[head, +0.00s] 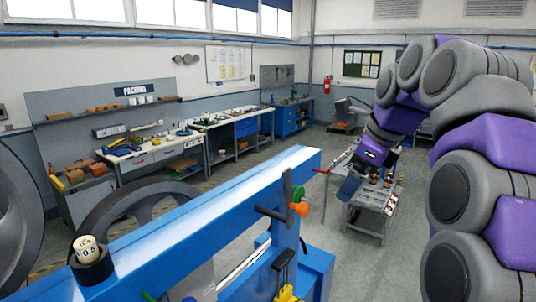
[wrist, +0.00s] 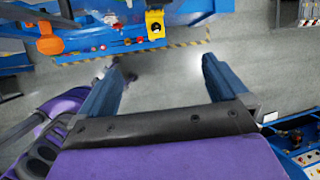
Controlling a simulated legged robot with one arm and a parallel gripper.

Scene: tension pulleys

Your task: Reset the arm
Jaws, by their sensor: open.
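My purple and grey arm rises along the right side of the head view and bends over, its end hanging down near the middle right. My gripper (head: 348,188) is at that end, in front of the grey worktable in this view. In the wrist view my gripper (wrist: 158,66) has its two blue fingers spread wide. Only grey floor shows between them, and nothing is held. The blue machine (head: 200,215) with its long beam lies to the left of my gripper. Its orange knob (head: 301,209) is on the beam's near side; the knob also shows in the wrist view (wrist: 50,45).
A grey worktable (head: 372,228) with small items stands behind my gripper. Dark wheels (head: 140,205) stand at left. Workbenches (head: 150,155) line the far wall. Grey floor lies between.

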